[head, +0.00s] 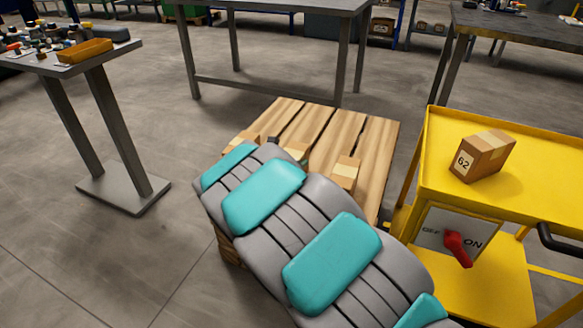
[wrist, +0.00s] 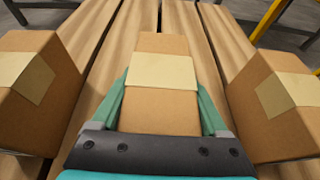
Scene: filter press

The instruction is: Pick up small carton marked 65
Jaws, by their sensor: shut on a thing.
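In the wrist view, my gripper (wrist: 163,98) has its two green fingers on either side of a small brown carton (wrist: 160,112) with a pale tape strip across its top. It is shut on this carton, the middle one of three on the wooden pallet. No number shows on it, so I cannot read whether it is 65. I cannot tell if it is lifted off the boards.
Other cartons stand to the left (wrist: 38,92) and right (wrist: 272,108), close by on the pallet (head: 375,140). A carton marked 62 (head: 483,156) sits on a yellow cart (head: 535,190) with a red OFF/ON switch (head: 457,247). A metal table (head: 275,5) stands behind.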

